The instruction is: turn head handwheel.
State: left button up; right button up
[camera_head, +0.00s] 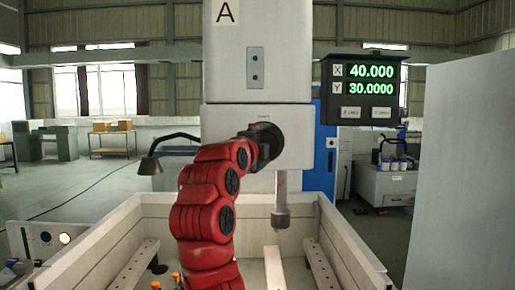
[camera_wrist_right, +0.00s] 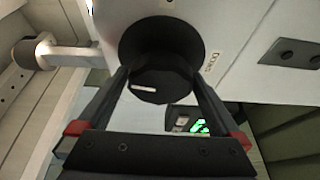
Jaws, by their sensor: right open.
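The black round handwheel (camera_head: 270,145) sits on the front of the pale machine head (camera_head: 235,118). In the right wrist view the handwheel (camera_wrist_right: 158,62) has a short white mark on its face, towards the lower left. My right gripper (camera_head: 258,150) is at the handwheel, at the end of the red arm. In the wrist view my right gripper (camera_wrist_right: 160,80) is open, with one finger on each side of the handwheel. I cannot tell whether the fingers touch it. My left gripper is not in view.
A grey vertical spindle (camera_head: 281,200) hangs below the head, over an open tank (camera_head: 110,245) with pale rails. A black lamp (camera_head: 152,165) stands left of the arm. A large pale panel (camera_head: 460,170) fills the right side.

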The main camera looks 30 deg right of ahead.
jog(key=b+v, duration=0.3)
jog(key=v, duration=1.4)
jog(key=shift+a, duration=0.1)
